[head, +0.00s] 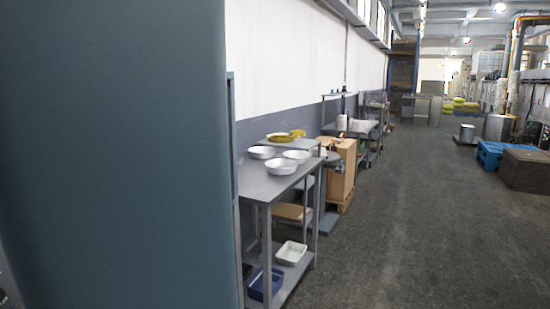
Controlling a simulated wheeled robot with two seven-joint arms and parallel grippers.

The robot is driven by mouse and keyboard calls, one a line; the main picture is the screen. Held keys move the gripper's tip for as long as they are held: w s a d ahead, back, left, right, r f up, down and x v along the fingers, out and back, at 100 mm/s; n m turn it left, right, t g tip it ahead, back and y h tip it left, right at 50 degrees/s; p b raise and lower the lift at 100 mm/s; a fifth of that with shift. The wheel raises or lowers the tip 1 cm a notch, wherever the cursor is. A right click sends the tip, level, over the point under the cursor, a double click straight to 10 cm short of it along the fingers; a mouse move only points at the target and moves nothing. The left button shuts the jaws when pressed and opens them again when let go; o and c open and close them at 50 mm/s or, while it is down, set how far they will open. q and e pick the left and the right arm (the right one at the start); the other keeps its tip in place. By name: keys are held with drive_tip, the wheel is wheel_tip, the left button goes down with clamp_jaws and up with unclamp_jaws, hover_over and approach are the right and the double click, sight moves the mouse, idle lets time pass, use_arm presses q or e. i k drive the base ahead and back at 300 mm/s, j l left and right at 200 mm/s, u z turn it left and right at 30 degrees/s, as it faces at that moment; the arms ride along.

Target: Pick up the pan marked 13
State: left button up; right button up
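Three white round pans stand on a grey metal table (258,187) left of the middle of the head view. One pan (281,167) is at the near edge, one pan (297,156) is behind it to the right, and one pan (262,152) is to the left. No number can be read on any of them at this distance, so I cannot tell which is marked 13. Neither of my grippers is in view.
A large blue-grey panel (110,150) fills the left side, close by. The table's lower shelf holds a blue bin (265,285) and a white tray (291,253). Yellow items (281,137) lie behind the pans.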

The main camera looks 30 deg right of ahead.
sight(257, 152)
drive_tip(key=z, duration=0.8)
drive_tip(key=k, duration=0.5)
drive_tip(key=i+l+z, duration=0.2)
drive_tip(key=l, duration=0.3)
drive_tip(key=i+l+z, duration=0.2)
drive_tip(key=l, duration=0.25)
drive_tip(key=i+l+z, duration=0.2)
drive_tip(key=i+l, duration=0.35)
drive_tip(key=i, duration=0.3)
drive_tip(key=i+l+z, duration=0.1)
drive_tip(key=i, duration=0.35)
drive_tip(key=i+l, duration=0.15)
drive_tip(key=i, duration=0.3)
drive_tip(key=i+l+u, duration=0.15)
drive_tip(key=i, duration=1.25)
drive_tip(key=i+u, duration=0.45)
drive_tip(key=i, duration=0.35)
drive_tip(key=i+l+u, duration=0.15)
drive_tip(key=i+u, duration=0.35)
drive_tip(key=i, duration=0.25)
